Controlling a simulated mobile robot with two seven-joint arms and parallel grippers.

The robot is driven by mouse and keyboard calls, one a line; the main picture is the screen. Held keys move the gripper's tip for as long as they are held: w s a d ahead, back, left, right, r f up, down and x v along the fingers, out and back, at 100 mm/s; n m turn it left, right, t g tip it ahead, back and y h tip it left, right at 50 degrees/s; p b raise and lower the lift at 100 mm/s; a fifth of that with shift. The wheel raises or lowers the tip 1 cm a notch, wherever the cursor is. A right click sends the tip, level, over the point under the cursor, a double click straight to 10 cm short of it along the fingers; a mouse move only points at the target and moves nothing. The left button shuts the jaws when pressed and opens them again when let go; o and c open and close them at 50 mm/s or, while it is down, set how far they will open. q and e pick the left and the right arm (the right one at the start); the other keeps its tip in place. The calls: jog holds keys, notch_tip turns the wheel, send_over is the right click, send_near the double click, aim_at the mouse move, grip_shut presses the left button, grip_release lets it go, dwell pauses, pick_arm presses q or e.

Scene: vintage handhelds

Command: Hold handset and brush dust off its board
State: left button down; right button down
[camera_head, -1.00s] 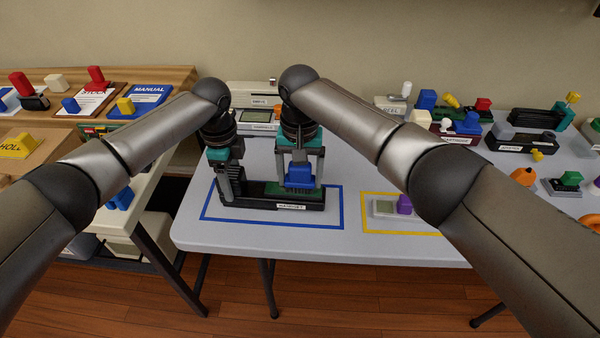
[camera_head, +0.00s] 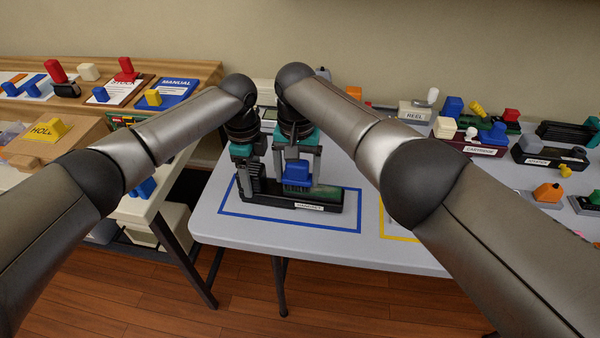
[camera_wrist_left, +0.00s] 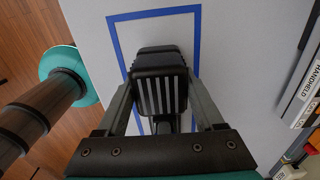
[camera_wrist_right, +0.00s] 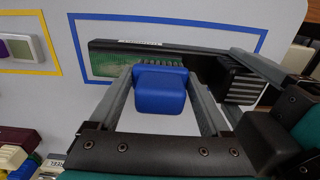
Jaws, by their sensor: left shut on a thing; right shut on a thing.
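The black handset (camera_head: 345,200) lies flat inside the blue taped outline, with its green board (camera_head: 325,190) facing up. In the right wrist view the board (camera_wrist_right: 108,64) has a pale, mottled dusty patch. My left gripper (camera_head: 250,178) is shut on the handset's ribbed black grip (camera_wrist_left: 160,95) at its left end. My right gripper (camera_head: 297,170) is shut on the blue handle of the brush (camera_head: 297,176). The brush (camera_wrist_right: 160,88) is over the board near its middle, bristles down at its surface. Its body hides part of the board.
A yellow taped outline (camera_head: 384,222) lies to the right, partly behind my right arm. Cartridges and several small parts stand along the table's back right. A wooden bench with a manual (camera_head: 165,92) and a cardboard box (camera_head: 60,142) is at the left.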

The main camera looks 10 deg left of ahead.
jog(key=shift+d, duration=0.1)
jog(key=shift+d+f, duration=0.2)
jog(key=shift+d, duration=2.15)
jog(key=shift+d+r, duration=0.1)
jog(key=shift+d, duration=0.9)
jog(key=shift+a, duration=0.15)
jog(key=shift+a, duration=1.9)
jog(key=shift+f, duration=0.2)
